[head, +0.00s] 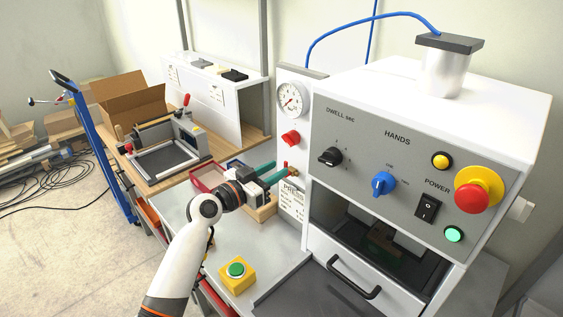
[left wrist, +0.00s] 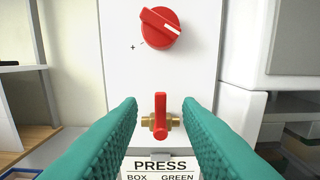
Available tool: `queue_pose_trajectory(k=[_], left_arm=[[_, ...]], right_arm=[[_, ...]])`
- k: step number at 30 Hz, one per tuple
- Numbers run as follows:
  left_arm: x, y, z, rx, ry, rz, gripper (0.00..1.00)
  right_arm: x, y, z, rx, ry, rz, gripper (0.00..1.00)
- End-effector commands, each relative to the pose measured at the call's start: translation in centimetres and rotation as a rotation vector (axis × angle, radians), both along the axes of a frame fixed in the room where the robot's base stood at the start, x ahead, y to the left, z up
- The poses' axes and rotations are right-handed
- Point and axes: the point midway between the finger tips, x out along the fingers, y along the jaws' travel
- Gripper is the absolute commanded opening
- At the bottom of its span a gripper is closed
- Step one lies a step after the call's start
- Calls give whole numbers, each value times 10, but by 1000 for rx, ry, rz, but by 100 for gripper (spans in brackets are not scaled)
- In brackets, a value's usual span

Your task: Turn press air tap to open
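The press air tap (left wrist: 160,118) has a red lever on a brass body, on the white panel above the PRESS label. In the left wrist view its lever stands upright, across the horizontal brass body. In the head view the tap (head: 288,169) is small and partly covered by my fingers. My left gripper (head: 279,170) is at the panel with its green fingers open. In the left wrist view the fingers (left wrist: 160,106) are on either side of the lever, with a gap visible on both sides. My right gripper is not in view.
A red regulator knob (left wrist: 161,28) is above the tap, with a pressure gauge (head: 291,98) over it in the head view. The press cabinet (head: 400,150) stands just right of the panel. A yellow box with a green button (head: 237,271) sits on the bench.

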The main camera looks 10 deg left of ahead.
Motion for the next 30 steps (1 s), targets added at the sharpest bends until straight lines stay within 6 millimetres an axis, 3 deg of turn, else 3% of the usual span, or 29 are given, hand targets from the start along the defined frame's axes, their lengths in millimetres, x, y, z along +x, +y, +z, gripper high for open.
queue_pose_trajectory(k=[6,17,23,30], left_arm=[[22,-15,1,-2,1,-1,32],[26,-17,-1,0,1,-1,32],[25,-17,-1,0,1,-1,1],[26,-17,-1,-4,4,0,0]], right_arm=[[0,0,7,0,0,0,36],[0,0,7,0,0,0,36],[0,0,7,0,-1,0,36],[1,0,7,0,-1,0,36]])
